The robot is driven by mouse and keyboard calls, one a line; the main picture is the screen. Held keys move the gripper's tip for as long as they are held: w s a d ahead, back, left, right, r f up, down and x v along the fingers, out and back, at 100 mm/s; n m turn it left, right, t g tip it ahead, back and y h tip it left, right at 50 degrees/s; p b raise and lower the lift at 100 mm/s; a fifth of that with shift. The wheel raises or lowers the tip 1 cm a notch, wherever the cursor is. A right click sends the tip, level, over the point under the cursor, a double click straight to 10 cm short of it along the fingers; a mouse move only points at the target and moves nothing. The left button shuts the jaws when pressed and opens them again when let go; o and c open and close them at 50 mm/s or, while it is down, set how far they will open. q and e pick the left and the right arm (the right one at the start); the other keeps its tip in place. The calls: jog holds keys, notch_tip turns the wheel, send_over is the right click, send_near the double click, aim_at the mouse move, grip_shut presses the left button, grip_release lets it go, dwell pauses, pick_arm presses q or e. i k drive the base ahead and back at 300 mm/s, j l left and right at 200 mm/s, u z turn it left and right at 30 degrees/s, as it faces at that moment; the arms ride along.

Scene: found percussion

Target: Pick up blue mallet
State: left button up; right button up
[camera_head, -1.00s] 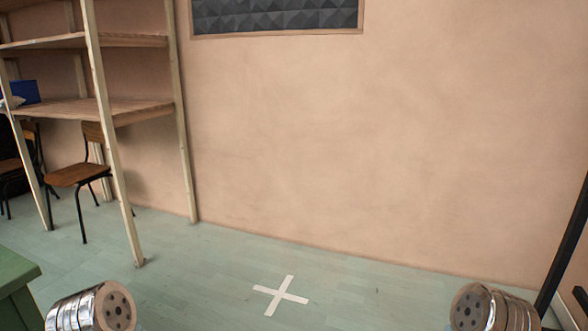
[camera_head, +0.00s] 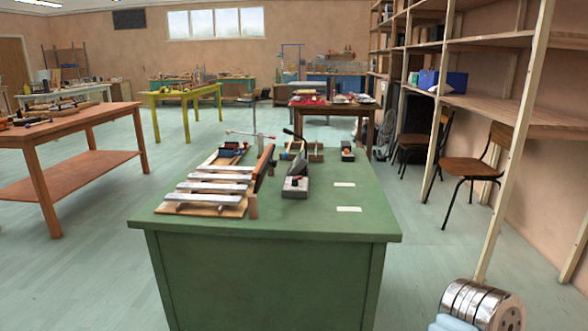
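I cannot make out a blue mallet for certain in the head view. The orange-brown table (camera_head: 100,119) at the left holds several small stick-like items (camera_head: 40,112), too small to tell apart. Neither of my grippers shows. Only a banded round part of my own arm is at the lower right.
A green table (camera_head: 260,222) stands in front, with a xylophone-like set of metal bars (camera_head: 212,187) and a grey block tool (camera_head: 295,186). A yellow-green table (camera_head: 184,93) and a brown table (camera_head: 325,108) stand behind. Shelving (camera_head: 490,110) and a chair (camera_head: 470,165) are at the right. Floor is clear between the left and green tables.

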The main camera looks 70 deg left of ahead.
aim_at(285, 156)
jog(key=i+l+u, duration=0.1)
jog(key=u, duration=1.55)
jog(key=i+l+u, duration=0.1)
jog(key=u, duration=1.05)
jog(key=i+j+u, duration=0.25)
jog(key=u, duration=0.2)
jog(key=i+j+u, duration=0.55)
jog(key=u, duration=0.35)
jog(key=i+u, duration=0.9)
jog(key=i, duration=0.55)
jog(key=i+l+z, duration=0.1)
jog(key=i+z, duration=0.65)
jog(key=i+j+z, duration=0.15)
jog(key=i+z, duration=0.2)
jog(key=i+l+z, duration=0.25)
jog(key=i+z, duration=0.25)
jog(key=i+l+z, duration=0.1)
jog(key=i+z, duration=0.35)
jog(key=i+j+z, duration=0.1)
jog(key=i+z, duration=0.4)
